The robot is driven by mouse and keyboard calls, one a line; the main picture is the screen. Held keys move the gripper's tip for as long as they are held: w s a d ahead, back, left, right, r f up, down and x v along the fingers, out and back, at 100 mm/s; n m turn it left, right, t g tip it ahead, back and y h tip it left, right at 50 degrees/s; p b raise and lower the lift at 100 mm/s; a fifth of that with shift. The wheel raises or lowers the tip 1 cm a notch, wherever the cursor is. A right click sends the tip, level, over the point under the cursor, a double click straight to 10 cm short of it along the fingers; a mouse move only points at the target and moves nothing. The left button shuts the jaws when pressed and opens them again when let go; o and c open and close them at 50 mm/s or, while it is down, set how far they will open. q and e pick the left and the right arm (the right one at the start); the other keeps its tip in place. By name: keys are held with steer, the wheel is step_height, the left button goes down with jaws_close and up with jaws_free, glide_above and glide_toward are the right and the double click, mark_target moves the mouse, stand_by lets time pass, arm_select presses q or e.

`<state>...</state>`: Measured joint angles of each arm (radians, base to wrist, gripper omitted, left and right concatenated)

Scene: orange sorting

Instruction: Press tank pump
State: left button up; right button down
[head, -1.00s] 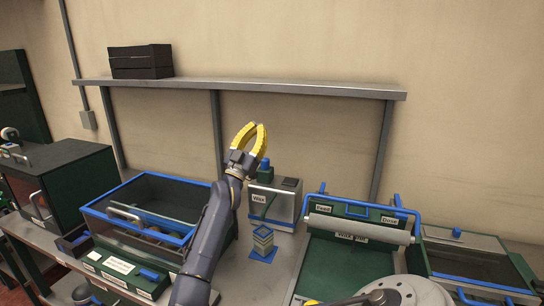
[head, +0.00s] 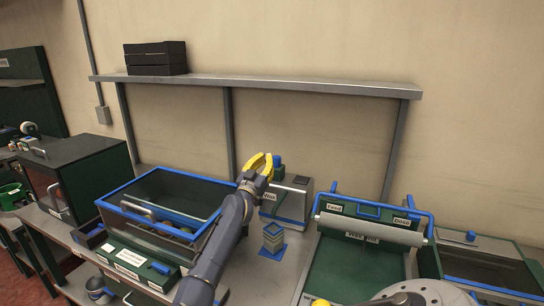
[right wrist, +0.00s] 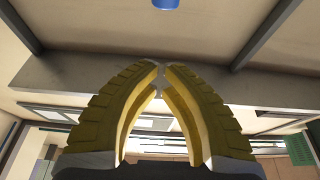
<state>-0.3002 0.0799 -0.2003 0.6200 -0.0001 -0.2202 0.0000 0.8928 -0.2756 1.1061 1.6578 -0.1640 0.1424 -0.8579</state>
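The grey tank (head: 296,198) labelled wax stands on the bench under the shelf, with a blue pump knob (head: 277,163) on its top left. My right gripper (head: 268,157), with yellow fingers, is just left of the knob in the head view and partly overlaps the tank. In the right wrist view its fingertips (right wrist: 161,68) meet, with nothing between them. A blue round end, apparently the knob (right wrist: 166,3), shows at the top edge there, apart from the fingertips. My left gripper is not clearly visible.
A blue-rimmed glass bin (head: 165,205) stands left of the tank. A small blue and pale block stack (head: 272,238) is in front of it. A green roller machine (head: 370,225) is to the right. The shelf (head: 270,85) with a black box (head: 156,57) is above.

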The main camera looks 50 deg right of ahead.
step_height(320, 180, up, 3)
glide_above(275, 159)
steer(key=shift+w+d+f, duration=0.1)
steer(key=shift+f, duration=1.8)
